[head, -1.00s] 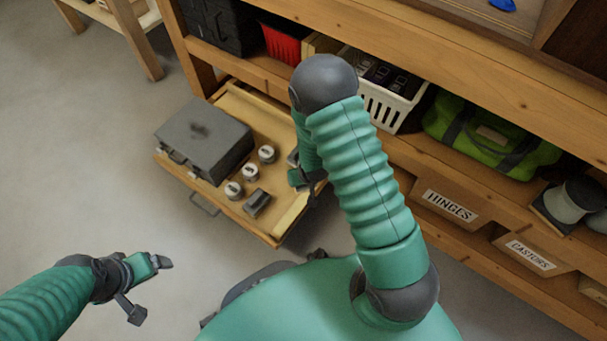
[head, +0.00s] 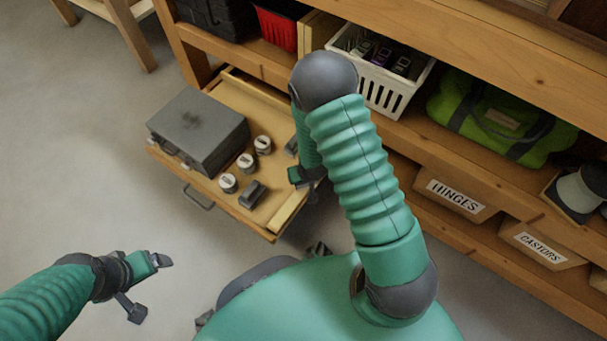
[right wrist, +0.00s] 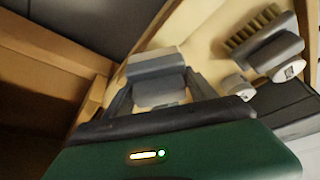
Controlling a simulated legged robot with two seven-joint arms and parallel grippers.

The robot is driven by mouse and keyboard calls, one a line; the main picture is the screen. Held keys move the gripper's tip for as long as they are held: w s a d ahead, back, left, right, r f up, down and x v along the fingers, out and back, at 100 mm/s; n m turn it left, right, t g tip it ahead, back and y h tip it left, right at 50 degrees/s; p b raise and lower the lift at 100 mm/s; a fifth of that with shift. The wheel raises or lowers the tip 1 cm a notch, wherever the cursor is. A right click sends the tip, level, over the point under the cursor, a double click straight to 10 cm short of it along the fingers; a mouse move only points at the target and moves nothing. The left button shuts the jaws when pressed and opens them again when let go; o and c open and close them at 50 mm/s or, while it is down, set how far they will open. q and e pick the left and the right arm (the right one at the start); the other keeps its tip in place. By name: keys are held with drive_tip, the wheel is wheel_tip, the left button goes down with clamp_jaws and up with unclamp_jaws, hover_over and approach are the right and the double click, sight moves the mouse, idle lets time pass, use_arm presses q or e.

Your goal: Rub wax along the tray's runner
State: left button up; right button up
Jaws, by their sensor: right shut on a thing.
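The wooden tray (head: 226,203) is pulled out from under the bench shelf. Its pale runner (head: 289,208) lies along its right side. My right gripper (head: 311,187) is at that side, mostly hidden behind my arm in the head view. In the right wrist view, my right gripper (right wrist: 160,92) is shut on a pale grey block (right wrist: 158,88), apparently the wax. Contact between block and runner cannot be made out. My left gripper (head: 150,285) is open and empty over the floor at the lower left.
The tray holds a grey metal case (head: 205,125), several small tins (head: 228,183) and a brush (head: 253,193), whose bristles show in the right wrist view (right wrist: 255,30). Behind are a white basket (head: 385,95), a green bag (head: 500,120) and labelled bins (head: 455,196).

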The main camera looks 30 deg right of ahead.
drive_tip(key=shift+f+b, duration=0.6)
drive_tip(key=shift+f, duration=0.3)
